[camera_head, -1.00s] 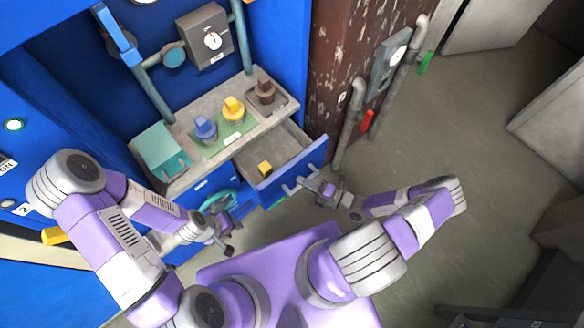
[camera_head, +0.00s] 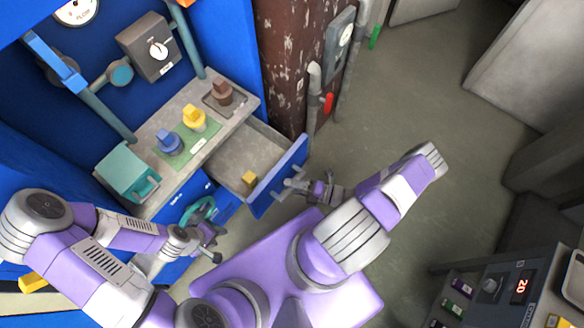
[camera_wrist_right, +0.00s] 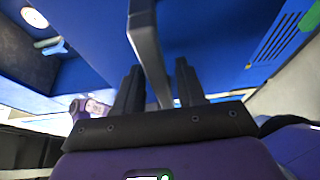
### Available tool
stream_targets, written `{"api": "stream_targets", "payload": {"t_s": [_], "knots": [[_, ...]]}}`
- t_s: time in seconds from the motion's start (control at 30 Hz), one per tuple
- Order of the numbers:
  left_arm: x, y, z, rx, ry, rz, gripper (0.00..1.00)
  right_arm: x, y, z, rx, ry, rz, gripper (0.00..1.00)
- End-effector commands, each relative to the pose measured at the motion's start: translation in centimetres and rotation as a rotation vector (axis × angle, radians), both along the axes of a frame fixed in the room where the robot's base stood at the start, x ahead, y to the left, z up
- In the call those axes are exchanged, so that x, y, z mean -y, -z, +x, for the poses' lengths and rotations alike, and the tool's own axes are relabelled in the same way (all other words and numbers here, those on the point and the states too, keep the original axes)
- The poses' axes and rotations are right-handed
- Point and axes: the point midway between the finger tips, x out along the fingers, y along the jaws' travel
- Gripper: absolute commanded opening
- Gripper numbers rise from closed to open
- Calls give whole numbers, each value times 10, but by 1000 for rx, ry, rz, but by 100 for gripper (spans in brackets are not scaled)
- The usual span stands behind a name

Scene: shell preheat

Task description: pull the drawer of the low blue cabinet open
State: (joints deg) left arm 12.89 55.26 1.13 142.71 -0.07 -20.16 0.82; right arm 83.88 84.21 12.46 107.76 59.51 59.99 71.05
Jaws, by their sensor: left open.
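The low blue cabinet (camera_head: 180,208) stands under a grey counter. Its drawer (camera_head: 281,176) is out at the right, with a blue front and grey inside; a yellow block (camera_head: 249,179) lies in it. My right gripper (camera_head: 300,186) is at the grey handle on the drawer front. In the right wrist view the handle bar (camera_wrist_right: 146,45) runs between the two dark fingers (camera_wrist_right: 160,88); the right gripper looks shut on it, though a small gap seems to show on one side. My left gripper (camera_head: 214,242) is open and empty, near the teal handwheel (camera_head: 199,211).
On the counter (camera_head: 222,127) stand a teal box (camera_head: 127,172) and blue (camera_head: 169,142), yellow (camera_head: 193,119) and brown (camera_head: 222,93) knobbed pieces. A rusty brown column (camera_head: 290,60) rises right of the drawer. The floor (camera_head: 430,110) to the right is clear.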

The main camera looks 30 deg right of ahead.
Motion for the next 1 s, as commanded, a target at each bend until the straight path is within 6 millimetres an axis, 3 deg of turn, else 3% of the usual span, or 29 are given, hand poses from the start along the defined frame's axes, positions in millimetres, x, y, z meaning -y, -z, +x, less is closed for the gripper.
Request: {"api": "stream_targets", "payload": {"t_s": [0.37,0.73,1.0], "knots": [[0,-1,0,0,0,0,43,4,1,-5,-2,-1,-2,43],[0,-4,0,0,0,0,43,43,1,-47,-3,0,-3,43],[0,-4,0,0,0,0,43,51,0,-57,-1,-1,0,43]]}}
